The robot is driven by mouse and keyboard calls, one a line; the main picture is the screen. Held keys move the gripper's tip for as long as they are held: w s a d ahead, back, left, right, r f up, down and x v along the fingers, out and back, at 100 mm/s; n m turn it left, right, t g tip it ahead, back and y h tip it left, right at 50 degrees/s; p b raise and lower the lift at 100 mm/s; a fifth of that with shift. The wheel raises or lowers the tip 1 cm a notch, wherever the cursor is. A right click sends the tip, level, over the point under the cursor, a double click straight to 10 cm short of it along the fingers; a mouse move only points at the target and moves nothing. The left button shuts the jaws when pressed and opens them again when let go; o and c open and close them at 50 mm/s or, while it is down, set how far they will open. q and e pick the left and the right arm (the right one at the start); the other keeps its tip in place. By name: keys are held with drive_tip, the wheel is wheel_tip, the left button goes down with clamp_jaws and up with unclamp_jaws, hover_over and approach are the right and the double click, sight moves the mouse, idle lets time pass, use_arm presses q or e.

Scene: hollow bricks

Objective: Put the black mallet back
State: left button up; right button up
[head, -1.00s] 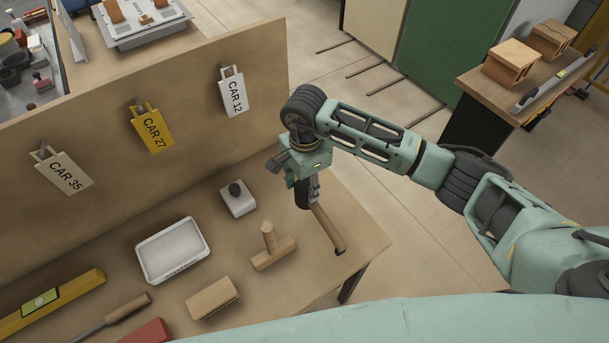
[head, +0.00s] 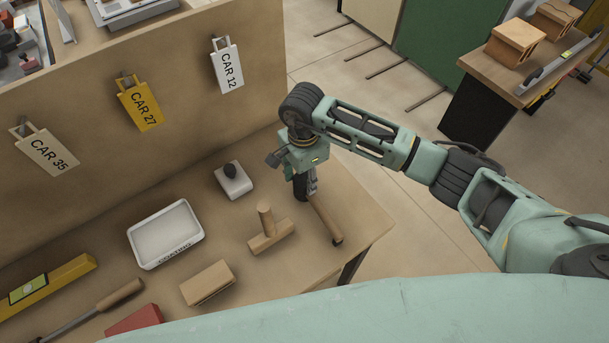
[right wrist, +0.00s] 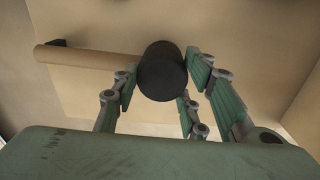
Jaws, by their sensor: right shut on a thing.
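The black mallet has a black head (head: 301,187) and a pale wooden handle (head: 325,217). My right gripper (head: 306,182) is shut on the mallet, near its head, over the right end of the workbench (head: 360,215). The handle slants down toward the front right in the head view. In the right wrist view the black head (right wrist: 162,72) sits between the fingers and the handle (right wrist: 100,58) runs left. I cannot tell whether the mallet touches the bench. My left gripper is not in view.
A white tray (head: 165,234), a white block with a dark knob (head: 233,181) and a tan block (head: 208,282) lie further left. Tags, including CAR 12 (head: 228,68), hang on the upright board (head: 180,110).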

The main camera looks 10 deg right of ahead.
idle(0.4)
drive_tip(key=shift+f, duration=0.2)
drive_tip(key=o, duration=1.2)
drive_tip(key=shift+r, duration=0.25)
wheel_tip(320, 180, up, 12)
drive_tip(key=shift+f, duration=0.25)
